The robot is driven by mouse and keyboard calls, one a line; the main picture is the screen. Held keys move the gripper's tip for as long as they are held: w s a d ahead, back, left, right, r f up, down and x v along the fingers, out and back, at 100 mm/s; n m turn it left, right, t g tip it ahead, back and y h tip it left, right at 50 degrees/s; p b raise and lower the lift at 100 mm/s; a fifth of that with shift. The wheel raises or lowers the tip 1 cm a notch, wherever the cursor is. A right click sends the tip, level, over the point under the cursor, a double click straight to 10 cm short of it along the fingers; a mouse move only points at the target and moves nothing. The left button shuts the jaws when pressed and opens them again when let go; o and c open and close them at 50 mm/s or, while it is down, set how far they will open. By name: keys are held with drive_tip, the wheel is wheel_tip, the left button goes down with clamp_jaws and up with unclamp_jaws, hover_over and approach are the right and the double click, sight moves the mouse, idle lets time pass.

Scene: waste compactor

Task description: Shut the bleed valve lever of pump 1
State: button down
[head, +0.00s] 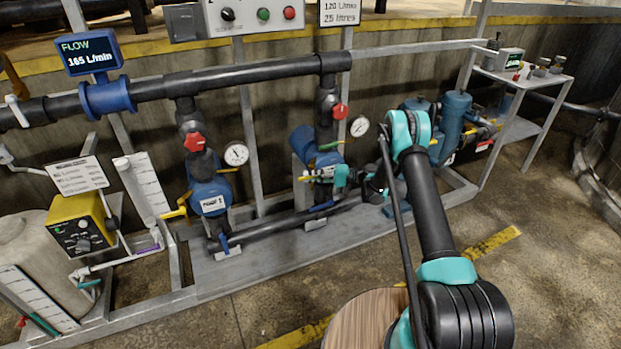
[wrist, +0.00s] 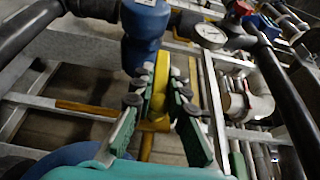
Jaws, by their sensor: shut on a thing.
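In the wrist view a yellow lever (wrist: 161,78) stands between the two green-and-grey fingers of my gripper (wrist: 158,92). The fingers are shut on it. A blue pump body (wrist: 145,45) is just beyond the lever. In the head view my gripper (head: 308,178) is low in front of the right-hand blue pump (head: 301,139), and the fingers and my wrist hide most of the held lever. The left-hand blue pump (head: 210,192) bears a label whose number I cannot read for certain. A similar yellow lever (head: 176,212) sticks out at its left.
A red valve handle (head: 341,111) and a round gauge (head: 359,126) are above my gripper. A black pipe (head: 285,228) runs low along the grey frame. A yellow dosing box (head: 78,226) stands left. The concrete floor in front is clear.

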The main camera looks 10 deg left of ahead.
idle(0.4)
drive_tip(key=c, duration=1.5)
unclamp_jaws()
drive_tip(key=v, duration=1.2)
drive_tip(key=shift+f, duration=0.1)
